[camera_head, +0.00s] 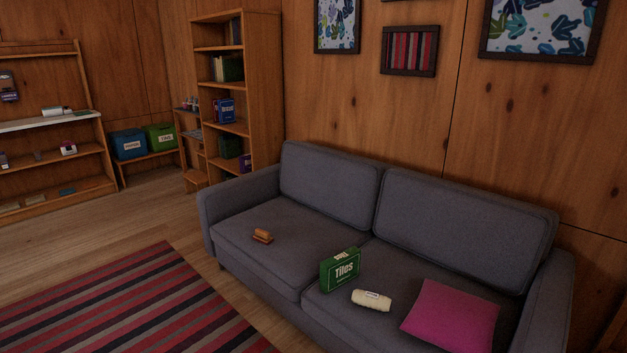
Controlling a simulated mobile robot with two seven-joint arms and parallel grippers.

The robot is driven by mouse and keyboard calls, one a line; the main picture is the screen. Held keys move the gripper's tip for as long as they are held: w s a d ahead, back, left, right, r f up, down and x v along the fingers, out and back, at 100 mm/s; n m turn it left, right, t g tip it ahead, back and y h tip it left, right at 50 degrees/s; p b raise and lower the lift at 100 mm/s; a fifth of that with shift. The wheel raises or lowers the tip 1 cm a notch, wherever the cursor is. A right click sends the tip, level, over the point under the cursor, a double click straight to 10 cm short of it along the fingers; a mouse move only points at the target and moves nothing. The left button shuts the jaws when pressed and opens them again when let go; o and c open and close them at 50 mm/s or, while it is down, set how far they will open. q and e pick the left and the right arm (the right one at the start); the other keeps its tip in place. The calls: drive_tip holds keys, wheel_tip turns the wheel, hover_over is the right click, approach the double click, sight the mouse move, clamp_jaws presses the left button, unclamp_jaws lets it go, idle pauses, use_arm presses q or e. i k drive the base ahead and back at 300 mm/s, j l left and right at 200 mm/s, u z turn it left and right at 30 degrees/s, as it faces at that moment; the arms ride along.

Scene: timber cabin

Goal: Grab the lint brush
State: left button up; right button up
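A small orange-brown object (262,236) with a block-like body lies on the left seat of the grey sofa (270,262). It looks like a wooden-backed brush and may be the lint brush; it is too small to be sure. A cream roll-shaped object (371,300) with a small label lies on the right seat, in front of a green box marked "Tiles" (340,270). Its label is too small to read. Neither of my grippers shows in the head view.
A magenta cushion (452,316) lies on the sofa's right seat. A striped rug (130,305) covers the floor in front. A tall bookcase (262,90), blue bin (129,143), green bin (161,136) and low shelves (50,160) stand behind left. Wooden floor is clear between.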

sight(261, 236)
drive_tip(key=i+j+z, duration=1.15)
drive_tip(key=j, duration=0.2)
drive_tip(key=i+j, duration=0.15)
drive_tip(key=j, duration=0.2)
drive_tip(key=i+j+z, duration=0.1)
drive_tip(key=j, duration=0.2)
drive_tip(key=i+j, duration=0.15)
drive_tip(key=j, duration=0.2)
drive_tip(key=i+j+z, duration=0.1)
drive_tip(key=j, duration=0.25)
drive_tip(key=i+j, duration=0.1)
drive_tip(key=j, duration=0.25)
drive_tip(key=z, duration=0.05)
